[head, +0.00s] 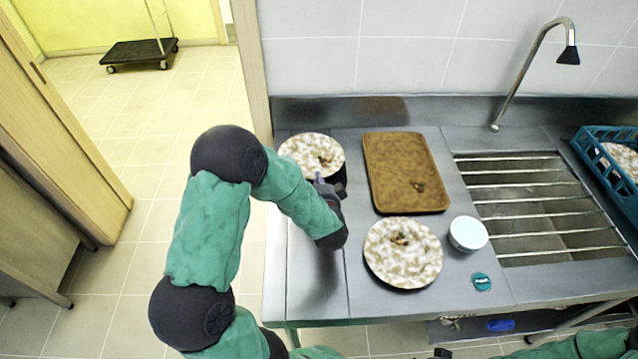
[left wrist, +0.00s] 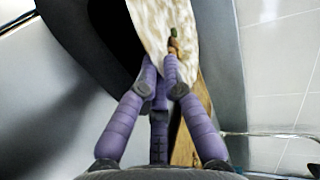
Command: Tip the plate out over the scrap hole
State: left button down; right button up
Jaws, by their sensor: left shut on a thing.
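My left gripper (head: 322,181) is shut on the near rim of a mottled white-and-brown plate (head: 300,151). Brown food scraps (head: 323,160) lie on this plate. The plate is over a dark opening, the scrap hole (head: 341,174), at the left end of the steel counter, and covers much of it. In the left wrist view the purple fingers (left wrist: 160,75) pinch the plate (left wrist: 150,25), with scraps (left wrist: 173,42) on it and the black hole (left wrist: 112,35) beside it. I cannot tell how far the plate is tilted. My right gripper does not show.
A brown tray (head: 395,165) with a scrap lies right of the hole. A second mottled plate (head: 405,268) with scraps, a white tub (head: 468,234) and a teal item (head: 482,282) stand nearer. A barred sink (head: 540,205), tap (head: 520,75) and blue crate (head: 615,185) are at the right.

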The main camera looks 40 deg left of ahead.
pick_arm(q)
jog(key=shift+a+r+n+h+p, duration=0.1)
jog(key=shift+r+n+h+p, duration=0.35)
jog(key=shift+r+p, duration=0.95)
jog(key=a+r+n+g+h+p, duration=0.1)
jog(key=a+r+n+h+p, duration=0.1)
jog(key=r+h+p, duration=0.3)
jog(key=a+r+n+g+h+p, duration=0.1)
jog(key=r+h+p, duration=0.4)
jog(key=r, duration=0.5)
jog(key=shift+w+a+n+g+h+p, duration=0.25)
jog(key=shift+a+n+g+h+p, duration=0.15)
jog(key=shift+a+n, duration=0.35)
jog(key=shift+d, duration=0.15)
jog(key=shift+f, duration=0.1)
